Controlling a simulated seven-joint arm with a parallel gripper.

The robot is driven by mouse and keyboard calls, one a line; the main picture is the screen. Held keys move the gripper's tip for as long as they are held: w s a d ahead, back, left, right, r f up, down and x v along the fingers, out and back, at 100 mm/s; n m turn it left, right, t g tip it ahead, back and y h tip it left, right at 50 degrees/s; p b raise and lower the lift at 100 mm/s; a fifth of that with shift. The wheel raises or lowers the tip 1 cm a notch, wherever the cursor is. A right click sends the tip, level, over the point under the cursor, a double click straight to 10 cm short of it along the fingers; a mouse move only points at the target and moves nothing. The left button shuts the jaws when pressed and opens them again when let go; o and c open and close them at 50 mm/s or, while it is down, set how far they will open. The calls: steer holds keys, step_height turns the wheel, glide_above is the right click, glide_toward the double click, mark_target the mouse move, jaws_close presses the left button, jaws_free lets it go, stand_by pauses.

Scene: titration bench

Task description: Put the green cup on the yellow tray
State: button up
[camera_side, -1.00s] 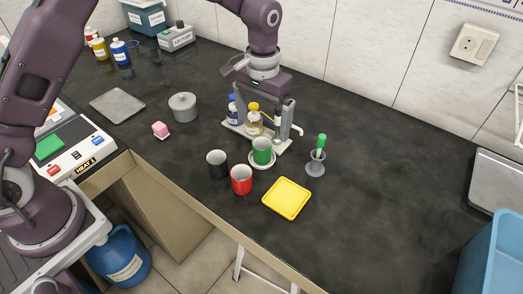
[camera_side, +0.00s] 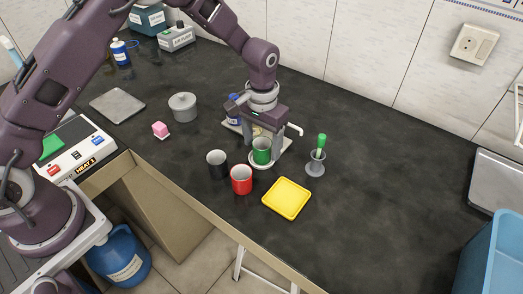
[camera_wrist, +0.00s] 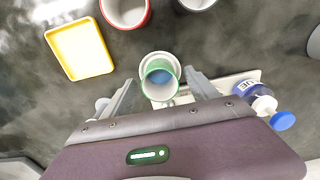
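The green cup (camera_side: 262,152) stands upright on a small white saucer (camera_side: 252,164). In the wrist view the green cup (camera_wrist: 160,76) sits between the two spread fingers of my gripper (camera_wrist: 158,90), with a gap visible on both sides. My gripper (camera_side: 262,135) is open, just above and around the cup in the side view; its fingertips are partly hidden there. The yellow tray (camera_side: 286,198) lies flat and empty, to the lower right of the cup. It also shows in the wrist view (camera_wrist: 80,50).
A red cup (camera_side: 241,180) and a black cup (camera_side: 217,164) stand close to the green cup. A grey holder (camera_side: 315,164) with a green-handled tool stands to its right. The bench right of the tray is clear.

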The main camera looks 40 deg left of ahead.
steer(key=c, duration=1.1)
steer(key=shift+r, duration=2.5)
steer(key=s+d+r+m, duration=0.1)
steer(key=s+d, duration=0.2)
steer(key=d, duration=0.3)
steer(key=s+d+m, duration=0.2)
steer(key=s+d, duration=0.2)
steer(key=d, duration=0.2)
steer(key=shift+w+f, duration=0.15)
steer(key=shift+f, duration=0.85)
steer(key=shift+w+f, duration=0.1)
steer(key=shift+f, duration=0.9)
